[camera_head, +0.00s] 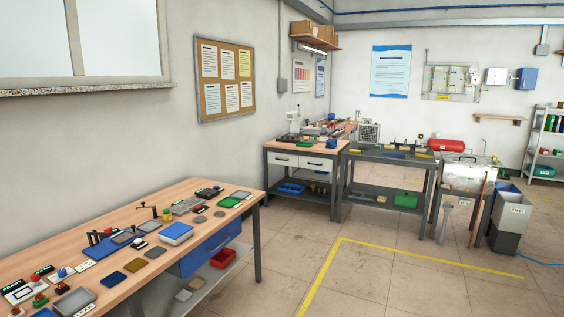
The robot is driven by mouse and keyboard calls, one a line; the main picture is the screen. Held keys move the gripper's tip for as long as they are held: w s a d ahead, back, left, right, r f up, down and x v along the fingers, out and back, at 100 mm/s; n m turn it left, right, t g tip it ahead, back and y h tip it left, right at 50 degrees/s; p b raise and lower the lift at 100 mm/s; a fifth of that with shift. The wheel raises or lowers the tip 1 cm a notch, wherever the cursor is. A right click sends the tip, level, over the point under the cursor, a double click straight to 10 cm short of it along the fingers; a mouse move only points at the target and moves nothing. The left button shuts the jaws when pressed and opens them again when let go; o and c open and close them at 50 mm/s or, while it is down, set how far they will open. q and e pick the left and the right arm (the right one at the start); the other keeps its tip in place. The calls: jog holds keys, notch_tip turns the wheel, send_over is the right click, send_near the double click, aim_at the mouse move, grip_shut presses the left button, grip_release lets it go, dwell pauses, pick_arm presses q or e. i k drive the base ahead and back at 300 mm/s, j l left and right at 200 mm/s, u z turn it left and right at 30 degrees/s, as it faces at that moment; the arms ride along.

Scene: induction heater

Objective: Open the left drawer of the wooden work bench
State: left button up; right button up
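A work bench with a wooden top (322,149) and dark grey legs stands against the far wall, left of centre. Two white drawers sit side by side under its top. The left drawer (289,162) and the right drawer (317,167) each have a dark handle and look shut. A second wood-topped bench (185,188) is nearer, at the lower left, with a blue drawer (212,248) that looks shut. Neither of my grippers is in view.
A dark metal table (391,155) stands right of the far bench, then a metal tank (467,175) and grey bins (512,212). Several tools and parts cover the near bench. The tiled floor (385,280) in front is clear, with a yellow line (430,259) on it.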

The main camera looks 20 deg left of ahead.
aim_at(291, 155)
jog(key=i+u, duration=0.1)
jog(key=i, duration=0.7)
jog(key=i+z, duration=0.1)
jog(key=i, duration=1.1)
jog(key=i+j, duration=0.1)
jog(key=i, duration=1.1)
jog(key=i+u, duration=0.2)
jog(key=i, duration=0.35)
jog(key=i+u, duration=0.2)
jog(key=i, duration=0.3)
jog(key=i+l+u, duration=0.2)
jog(key=i, duration=0.3)
jog(key=i+l+u, duration=0.2)
jog(key=i, duration=0.3)
jog(key=i+j+u, duration=0.15)
jog(key=i, duration=1.1)
jog(key=i+j+z, duration=0.15)
jog(key=i+j, duration=0.25)
jog(key=i+j+z, duration=0.1)
jog(key=i+j, duration=0.3)
jog(key=j, duration=0.15)
jog(key=i+j+z, duration=0.15)
jog(key=i+j, duration=0.25)
jog(key=j, duration=0.15)
jog(key=i+j, duration=0.1)
jog(key=j, duration=0.45)
jog(key=u, duration=0.05)
